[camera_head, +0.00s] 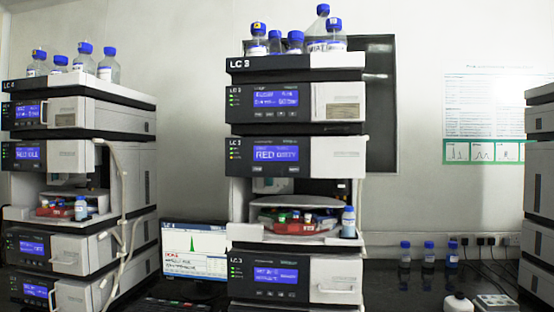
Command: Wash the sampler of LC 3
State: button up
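The LC 3 stack (297,65) stands in the middle of the view, its label on the top tray reading "LC 3" or close to it. Its sampler (273,150) has a blue lit display with blurred text beginning "RED". Below the display is an open bay with a red tray (290,226) of several vials with coloured caps. A small bottle with a blue cap (348,222) stands at the right of the bay front. The bay's inside is partly dark. My gripper is not in view.
Several blue-capped bottles (325,40) stand on top of LC 3. Another similar stack (75,180) is at the left, with a monitor (193,248) between. Three dark bottles (428,255), a white container (458,303) and a small device (495,302) are on the right bench. A third stack (540,190) is cut off at the right edge.

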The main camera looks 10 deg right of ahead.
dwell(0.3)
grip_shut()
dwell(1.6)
